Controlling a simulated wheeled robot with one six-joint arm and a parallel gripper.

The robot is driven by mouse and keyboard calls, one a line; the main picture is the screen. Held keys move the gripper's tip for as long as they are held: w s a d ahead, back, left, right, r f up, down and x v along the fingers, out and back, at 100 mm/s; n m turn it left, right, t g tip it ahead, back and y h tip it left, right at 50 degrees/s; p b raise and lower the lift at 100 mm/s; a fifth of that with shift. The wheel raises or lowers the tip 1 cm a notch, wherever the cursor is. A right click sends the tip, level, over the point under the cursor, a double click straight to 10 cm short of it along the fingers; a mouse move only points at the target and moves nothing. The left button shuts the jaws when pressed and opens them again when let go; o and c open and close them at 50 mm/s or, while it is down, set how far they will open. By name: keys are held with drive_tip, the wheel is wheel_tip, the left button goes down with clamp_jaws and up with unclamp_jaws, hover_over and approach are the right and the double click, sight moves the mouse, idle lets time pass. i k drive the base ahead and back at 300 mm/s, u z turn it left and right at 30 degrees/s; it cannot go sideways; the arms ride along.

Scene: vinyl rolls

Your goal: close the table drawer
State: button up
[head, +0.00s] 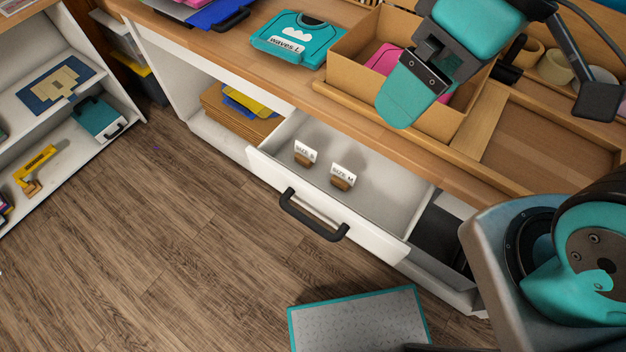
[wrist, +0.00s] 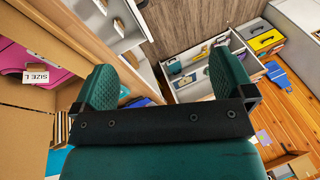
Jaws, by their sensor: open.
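The table drawer (head: 378,232) is pulled out from under the wooden table in the head view. It has a white front with a black bar handle (head: 312,216). Two small size cards on wooden bases, SIZE S (head: 305,153) and SIZE M (head: 343,175), stand inside it. Part of the drawer (wrist: 122,44) also shows at the top of the wrist view. My gripper (head: 402,100) is over the cardboard box on the tabletop, above and behind the drawer, apart from the handle. In the wrist view its fingers (wrist: 165,84) are spread with nothing between them.
The cardboard box (head: 349,62) holds something pink. A teal "waves L" packet (head: 294,38) lies to its left. A wooden tray (head: 548,135) is at right. Floor at left is clear up to a white shelf (head: 118,130).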

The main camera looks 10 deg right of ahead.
sight(386, 201)
drive_tip(key=z, duration=0.8)
drive_tip(key=k, duration=0.9)
drive_tip(key=u, duration=1.05)
drive_tip(key=i, duration=0.5)
drive_tip(key=u, duration=0.05)
